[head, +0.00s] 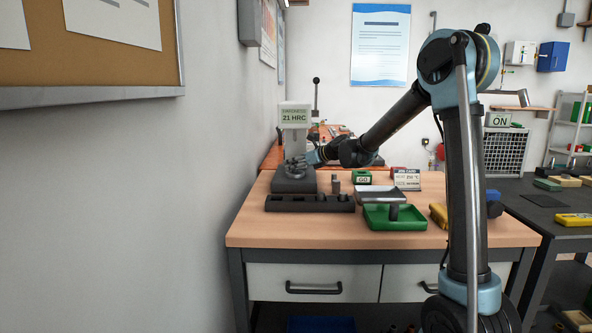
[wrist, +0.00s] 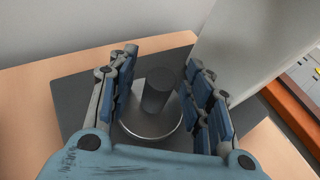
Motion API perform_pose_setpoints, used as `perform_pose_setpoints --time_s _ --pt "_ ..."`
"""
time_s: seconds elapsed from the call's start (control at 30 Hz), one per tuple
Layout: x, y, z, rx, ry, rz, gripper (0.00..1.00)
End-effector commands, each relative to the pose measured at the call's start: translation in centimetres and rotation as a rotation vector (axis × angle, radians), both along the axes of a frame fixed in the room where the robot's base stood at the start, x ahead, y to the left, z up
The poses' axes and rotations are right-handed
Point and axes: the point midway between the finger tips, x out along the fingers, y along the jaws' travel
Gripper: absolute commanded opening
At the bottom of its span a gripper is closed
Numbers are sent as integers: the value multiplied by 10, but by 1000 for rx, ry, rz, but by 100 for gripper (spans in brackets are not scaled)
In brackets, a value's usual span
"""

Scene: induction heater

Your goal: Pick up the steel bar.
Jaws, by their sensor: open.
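A short dark grey cylinder, by its look the steel bar (wrist: 157,90), stands on the round metal anvil (wrist: 150,134) of the hardness tester in the wrist view. My gripper (wrist: 160,62) is open, with its blue-padded fingers on either side of the bar. Gaps show between the bar and both rows of fingers. In the head view my gripper (head: 297,163) is at the grey tester (head: 294,184), below its "21 HRC" display (head: 295,115). The bar cannot be made out there behind the fingers.
The wall is close on the left.

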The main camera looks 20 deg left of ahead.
Motion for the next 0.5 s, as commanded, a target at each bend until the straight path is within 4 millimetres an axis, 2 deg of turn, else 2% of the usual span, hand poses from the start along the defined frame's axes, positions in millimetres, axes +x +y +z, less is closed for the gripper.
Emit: perform_pose_setpoints --time_s 0.07,0.27,0.3,0.5 --pt "0 0 0 0 0 0 46" --pt "1 -1 0 0 1 -1 3" --pt "1 -1 0 0 1 -1 0" --pt "1 -2 0 0 0 -2 0"
